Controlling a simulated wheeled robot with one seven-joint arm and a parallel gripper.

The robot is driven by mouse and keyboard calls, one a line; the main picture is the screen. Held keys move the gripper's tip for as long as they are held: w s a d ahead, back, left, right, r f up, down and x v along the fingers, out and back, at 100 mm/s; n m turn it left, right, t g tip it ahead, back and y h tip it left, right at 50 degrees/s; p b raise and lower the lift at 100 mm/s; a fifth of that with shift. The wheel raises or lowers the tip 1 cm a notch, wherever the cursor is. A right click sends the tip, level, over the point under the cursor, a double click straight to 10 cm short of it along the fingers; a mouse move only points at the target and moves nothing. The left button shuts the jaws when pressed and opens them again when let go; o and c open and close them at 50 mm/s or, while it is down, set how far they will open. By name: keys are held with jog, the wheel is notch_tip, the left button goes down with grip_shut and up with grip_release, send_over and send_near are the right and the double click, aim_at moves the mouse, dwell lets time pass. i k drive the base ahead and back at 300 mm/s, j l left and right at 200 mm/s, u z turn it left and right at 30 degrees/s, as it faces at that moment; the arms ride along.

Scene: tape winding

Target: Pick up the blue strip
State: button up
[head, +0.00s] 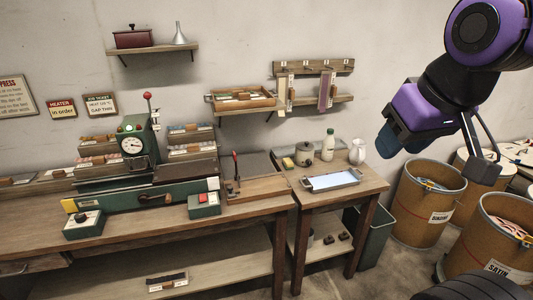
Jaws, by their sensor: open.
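A pale blue strip-like piece (435,185) lies in the open top of the left front brown drum (430,213); I cannot tell whether it is one strip or several. My gripper (484,168) hangs at the right, with its dark fingers pointing down. In the picture it is to the right of the blue piece and apart from it. It is open, and I see nothing held in it.
A second drum labelled SATIN (497,244) holds pale and pinkish strips. More drums stand behind. A small table (375,184) carries a metal tray (332,180), a bottle and a jug. A long workbench (150,232) with a green machine fills the left.

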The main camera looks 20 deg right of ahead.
aim_at(188, 128)
jog(key=i+j, duration=1.3)
jog(key=i, duration=0.2)
